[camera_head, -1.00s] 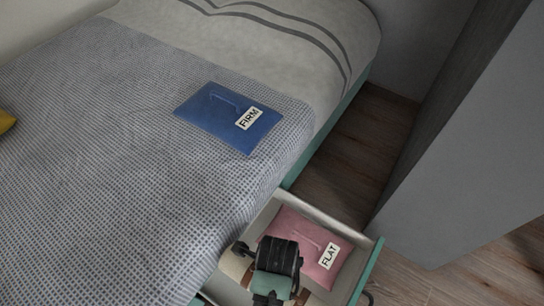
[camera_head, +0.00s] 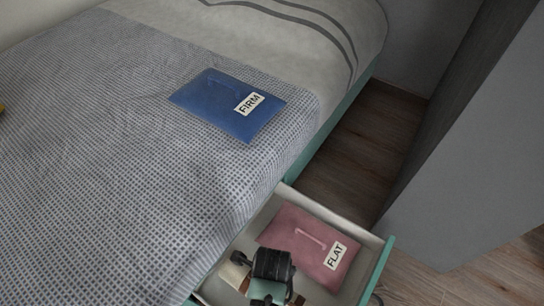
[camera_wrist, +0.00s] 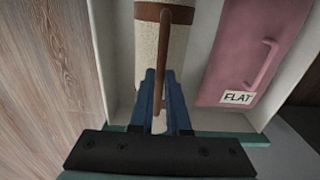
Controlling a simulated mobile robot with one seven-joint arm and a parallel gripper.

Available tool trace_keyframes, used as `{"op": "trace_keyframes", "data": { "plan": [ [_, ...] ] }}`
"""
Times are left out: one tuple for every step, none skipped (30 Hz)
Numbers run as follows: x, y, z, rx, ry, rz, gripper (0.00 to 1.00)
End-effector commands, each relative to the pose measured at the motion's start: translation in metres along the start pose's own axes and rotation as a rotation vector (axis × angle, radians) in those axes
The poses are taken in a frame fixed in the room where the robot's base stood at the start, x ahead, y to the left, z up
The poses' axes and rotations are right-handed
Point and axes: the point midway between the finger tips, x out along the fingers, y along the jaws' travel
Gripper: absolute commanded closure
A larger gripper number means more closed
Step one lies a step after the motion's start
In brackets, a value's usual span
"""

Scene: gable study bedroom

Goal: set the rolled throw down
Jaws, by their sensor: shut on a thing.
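The rolled throw (camera_wrist: 146,45) is a cream roll with a brown band and a brown strap handle. It shows lengthwise in the wrist view, within the outline of the open drawer (camera_wrist: 204,47). My gripper (camera_wrist: 164,78) is shut on the strap, its blue fingers on either side of it. In the head view my gripper (camera_head: 270,280) is over the drawer's near left part and hides most of the throw (camera_head: 233,274). I cannot tell whether the throw touches the drawer floor.
A pink pouch labelled FLAT (camera_head: 300,238) lies in the drawer (camera_head: 378,262), right of the throw. A blue pouch labelled FIRM (camera_head: 225,98) lies on the bed (camera_head: 130,150). A grey upright panel (camera_head: 470,180) stands right of the drawer. Wooden floor (camera_head: 365,140) lies between.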

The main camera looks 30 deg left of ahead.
Motion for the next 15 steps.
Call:
{"op": "trace_keyframes", "data": {
  "plan": [
    [0.01, -0.001, 0.001, 0.0, -0.001, -0.002, 1.0],
    [0.012, -0.001, 0.0, 0.001, -0.001, -0.002, 1.0],
    [0.014, -0.001, 0.0, 0.001, -0.001, -0.002, 1.0],
    [0.015, -0.001, 0.0, 0.001, -0.001, -0.003, 1.0],
    [0.015, -0.002, 0.0, 0.001, -0.002, -0.003, 1.0],
    [0.017, -0.002, 0.0, 0.001, -0.002, -0.003, 1.0],
    [0.019, -0.002, 0.0, 0.001, -0.002, -0.003, 1.0],
    [0.021, -0.001, 0.0, 0.001, -0.001, -0.003, 1.0],
    [0.026, -0.001, 0.0, 0.001, -0.001, -0.003, 1.0],
    [0.03, -0.001, 0.0, 0.001, -0.001, -0.002, 1.0],
    [0.035, -0.001, 0.0, 0.0, -0.001, -0.001, 1.0],
    [0.042, -0.001, 0.0, 0.0, 0.0, -0.001, 1.0],
    [0.047, -0.001, 0.001, -0.001, -0.001, -0.001, 1.0],
    [0.051, -0.001, 0.001, -0.001, -0.001, -0.002, 1.0],
    [0.057, -0.001, 0.001, 0.0, -0.001, -0.002, 1.0]
  ]
}}
